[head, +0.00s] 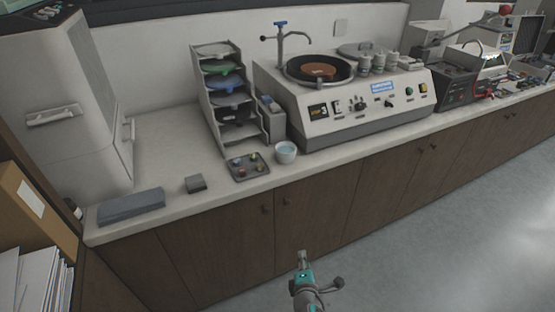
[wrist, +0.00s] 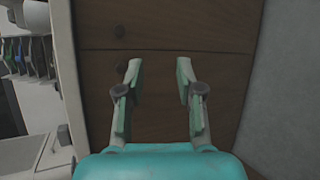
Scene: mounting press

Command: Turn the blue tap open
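The tap (head: 280,38) is a thin grey post with a side spout and a small blue handle (head: 280,23) on top. It stands at the back left of the polishing machine (head: 345,123), beside its round dark platter (head: 318,69). My gripper (head: 302,258) is low in front of the wooden cabinets, below the counter edge and well away from the tap. In the wrist view my gripper (wrist: 158,72) is open, with nothing between its fingers, and faces the cabinet doors (wrist: 160,28). The tap is not seen in the wrist view.
Left of the machine stands a rack of coloured discs (head: 222,95). A small white bowl (head: 286,153) and a tray of small samples (head: 249,168) lie near the front edge. The floor (head: 450,215) in front is clear.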

